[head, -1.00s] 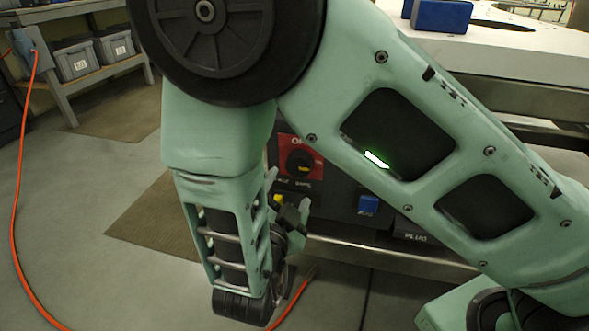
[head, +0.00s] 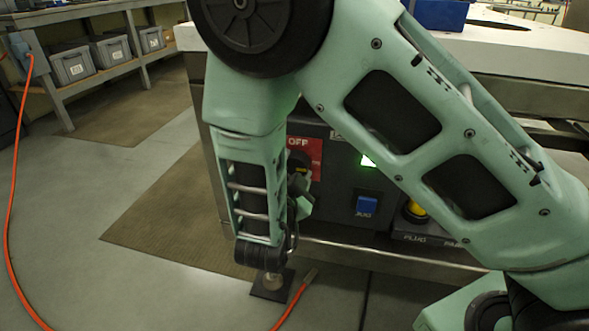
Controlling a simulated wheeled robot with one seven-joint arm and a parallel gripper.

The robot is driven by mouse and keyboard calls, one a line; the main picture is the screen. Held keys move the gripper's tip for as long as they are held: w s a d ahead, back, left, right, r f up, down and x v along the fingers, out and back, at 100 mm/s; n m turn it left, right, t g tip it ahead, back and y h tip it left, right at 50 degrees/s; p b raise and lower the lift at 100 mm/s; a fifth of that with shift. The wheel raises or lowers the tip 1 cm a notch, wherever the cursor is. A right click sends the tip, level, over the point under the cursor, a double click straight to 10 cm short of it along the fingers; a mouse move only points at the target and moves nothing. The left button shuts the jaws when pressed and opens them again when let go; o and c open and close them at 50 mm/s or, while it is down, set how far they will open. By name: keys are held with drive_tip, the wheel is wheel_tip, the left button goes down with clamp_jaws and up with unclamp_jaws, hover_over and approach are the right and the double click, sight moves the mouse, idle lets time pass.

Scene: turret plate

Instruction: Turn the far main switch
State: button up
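A red switch plate (head: 316,152) marked OFF is on the dark front panel of the cabinet. Its black rotary knob (head: 299,162) has a yellow mark low on it. My forearm hides the plate's left part. It is the only red switch plate I can see. My gripper (head: 300,205) points toward the panel, just below the knob in the picture. It is mostly hidden behind my wrist. I cannot tell whether it touches the knob or how wide its fingers are.
Right of the switch are a green lit indicator (head: 368,161), a blue JOG button (head: 367,206) and a yellow-and-black part (head: 415,210) on a PLUG-marked ledge. A metal rail (head: 390,256) runs below. An orange cable (head: 12,190) lies on the floor. Grey bins (head: 112,51) stand on a shelf.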

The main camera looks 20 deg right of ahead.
drive_tip(key=shift+c, duration=0.6)
drive_tip(key=shift+r+p, duration=0.1)
drive_tip(key=shift+p, duration=0.3)
drive_tip(key=n+p, duration=0.4)
drive_tip(key=shift+r, duration=0.15)
drive_tip(key=n+p, duration=0.4)
drive_tip(key=shift+a+n, duration=0.1)
drive_tip(key=shift+n, duration=0.2)
drive_tip(key=n+p, duration=0.4)
drive_tip(key=n, duration=0.1)
drive_tip(key=shift+f+n+p, duration=0.15)
drive_tip(key=shift+n+p, duration=0.5)
drive_tip(key=shift+n, duration=0.35)
drive_tip(key=shift+f+n+p, duration=0.1)
drive_tip(key=shift+n+p, duration=0.55)
drive_tip(key=shift+n, duration=0.35)
drive_tip(key=shift+f, duration=0.1)
